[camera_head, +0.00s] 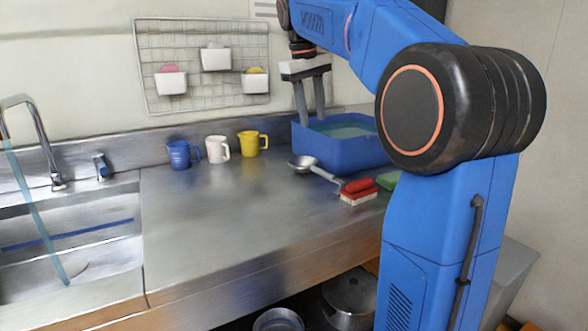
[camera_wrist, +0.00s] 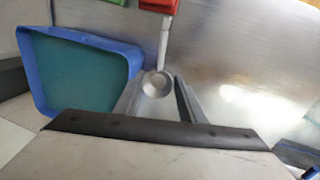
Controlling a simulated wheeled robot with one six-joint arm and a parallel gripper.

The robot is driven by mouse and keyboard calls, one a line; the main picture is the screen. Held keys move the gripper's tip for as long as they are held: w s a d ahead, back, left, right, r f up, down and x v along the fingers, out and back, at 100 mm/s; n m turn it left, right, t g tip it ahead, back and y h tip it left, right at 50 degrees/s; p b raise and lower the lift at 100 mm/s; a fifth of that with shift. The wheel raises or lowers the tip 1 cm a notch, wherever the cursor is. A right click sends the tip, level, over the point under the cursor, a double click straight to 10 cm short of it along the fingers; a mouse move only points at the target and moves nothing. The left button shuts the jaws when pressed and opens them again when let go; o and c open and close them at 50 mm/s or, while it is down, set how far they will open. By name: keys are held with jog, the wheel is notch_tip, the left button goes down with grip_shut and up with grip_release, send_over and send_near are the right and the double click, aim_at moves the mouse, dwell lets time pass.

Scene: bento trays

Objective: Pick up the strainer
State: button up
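The strainer (camera_head: 302,163) is a metal, ladle-like tool with a round bowl and a long handle. It lies on the steel counter (camera_head: 215,215) in front of the blue tub, its handle running toward the red brush. In the wrist view its bowl (camera_wrist: 156,83) appears between my finger tips, with the pale handle (camera_wrist: 164,40) running up the picture. My gripper (camera_head: 311,116) points down above the counter near the tub, with its two fingers apart and nothing held. It also shows open in the wrist view (camera_wrist: 158,80). The exact height above the bowl is unclear.
The blue tub (camera_head: 335,152) holds greenish liquid, close to my fingers. A red brush (camera_head: 358,190) and a green sponge (camera_head: 388,180) lie at right. Blue (camera_head: 179,155), white (camera_head: 217,150) and yellow (camera_head: 249,144) mugs stand at the back. The counter's left and middle are clear.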

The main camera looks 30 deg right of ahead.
send_over(316, 167)
notch_tip(316, 167, down, 11)
jog(key=shift+s+f, duration=0.1)
jog(key=shift+f, duration=2.85)
grip_shut()
